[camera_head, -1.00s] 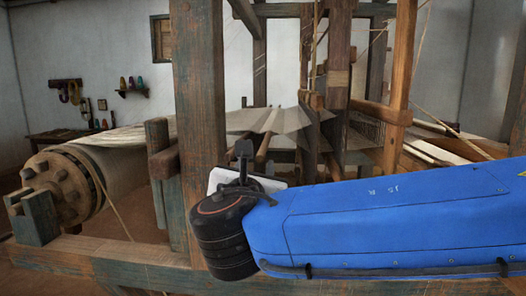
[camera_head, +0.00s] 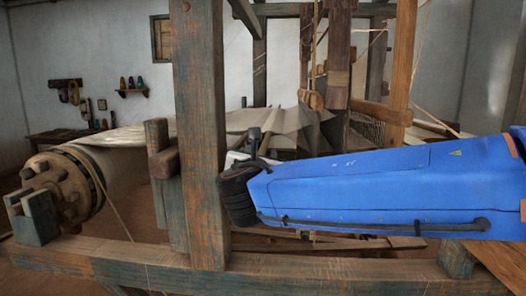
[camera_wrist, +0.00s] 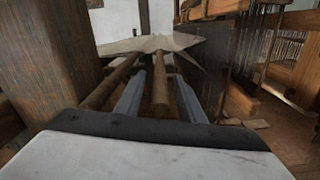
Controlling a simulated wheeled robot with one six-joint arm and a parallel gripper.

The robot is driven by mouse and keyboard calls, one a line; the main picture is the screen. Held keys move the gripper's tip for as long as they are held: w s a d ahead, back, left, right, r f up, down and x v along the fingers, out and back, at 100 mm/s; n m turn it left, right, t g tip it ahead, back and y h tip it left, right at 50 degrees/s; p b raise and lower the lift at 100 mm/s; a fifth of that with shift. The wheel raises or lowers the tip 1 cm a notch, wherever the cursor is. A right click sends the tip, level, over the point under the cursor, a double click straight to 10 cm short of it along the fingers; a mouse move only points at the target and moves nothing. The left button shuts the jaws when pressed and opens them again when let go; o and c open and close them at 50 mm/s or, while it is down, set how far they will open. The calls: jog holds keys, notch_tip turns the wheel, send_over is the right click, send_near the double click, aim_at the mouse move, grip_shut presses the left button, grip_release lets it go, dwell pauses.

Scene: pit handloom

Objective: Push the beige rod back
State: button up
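In the wrist view a light brown rod (camera_wrist: 160,82), the likeliest beige rod, runs lengthwise away from me toward the pale cloth. My gripper (camera_wrist: 158,76) has its two grey-blue fingers spread apart, one on each side of this rod. I see no finger closed on it, and I cannot tell whether either touches it.
A darker rod (camera_wrist: 112,80) runs just left of my fingers. A thick wooden post (camera_head: 200,130) stands left of my wrist, and a long beam (camera_head: 300,272) crosses in front. The pale cloth (camera_wrist: 150,44) spreads ahead. Loom frames with hanging threads (camera_wrist: 243,55) stand to the right.

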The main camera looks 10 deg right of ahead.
jog(key=shift+x, duration=1.3)
jog(key=shift+c, duration=0.6)
grip_shut()
jog(key=shift+w+a, duration=0.25)
jog(key=shift+a, duration=0.55)
jog(key=shift+w+a, duration=0.2)
jog(key=shift+a, duration=0.55)
jog(key=shift+o, duration=0.6)
grip_release()
jog(key=shift+a, duration=0.1)
